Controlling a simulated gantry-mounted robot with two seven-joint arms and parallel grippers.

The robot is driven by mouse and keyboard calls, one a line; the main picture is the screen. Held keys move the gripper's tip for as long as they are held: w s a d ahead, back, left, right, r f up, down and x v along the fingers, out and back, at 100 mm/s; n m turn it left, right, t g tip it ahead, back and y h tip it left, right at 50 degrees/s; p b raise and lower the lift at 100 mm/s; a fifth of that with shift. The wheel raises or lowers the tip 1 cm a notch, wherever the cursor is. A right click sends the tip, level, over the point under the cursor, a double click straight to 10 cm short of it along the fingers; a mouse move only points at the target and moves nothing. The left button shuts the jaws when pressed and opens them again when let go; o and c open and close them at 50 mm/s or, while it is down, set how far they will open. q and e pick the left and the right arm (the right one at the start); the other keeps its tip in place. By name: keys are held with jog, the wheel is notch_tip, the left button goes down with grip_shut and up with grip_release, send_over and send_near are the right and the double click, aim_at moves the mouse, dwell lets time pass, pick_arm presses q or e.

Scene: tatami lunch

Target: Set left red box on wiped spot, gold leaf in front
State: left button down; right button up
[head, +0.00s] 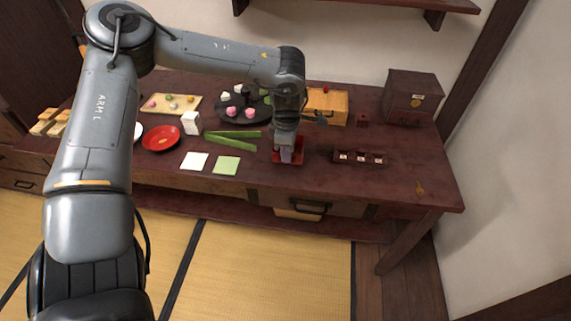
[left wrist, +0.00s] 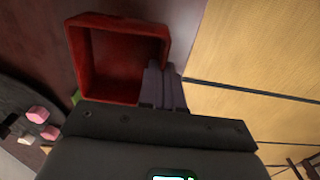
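An open, square red box (head: 300,152) is at the front middle of the table, under my left gripper (head: 287,155). In the left wrist view the red box (left wrist: 118,22) looks empty, with its inside showing. My left fingers (left wrist: 163,88) are close together at one of its side walls and look shut on that wall. I cannot tell whether the box touches the table. A small gold leaf (head: 420,189) lies on the table's right part, well right of the box. I cannot make out a wiped spot. My right gripper is not in view.
A dark box with several compartments (head: 345,159) stands right of the red box. Green strips (head: 231,142), pale and green squares (head: 226,166) and a red plate (head: 161,138) lie left. The right front is mostly clear.

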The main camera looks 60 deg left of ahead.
pick_arm(q)
jog(key=shift+a+f, duration=0.2)
jog(key=shift+a, duration=0.15)
jog(key=shift+f+b, duration=1.05)
jog(key=shift+f, duration=0.9)
jog(key=shift+f, duration=0.1)
jog(key=c, duration=1.8)
grip_release()
jog(key=shift+f, duration=0.1)
jog(key=o, duration=0.5)
notch_tip(320, 180, up, 12)
jog(key=p, duration=0.4)
jog(key=shift+r+p, duration=0.2)
jog(key=shift+p, duration=0.15)
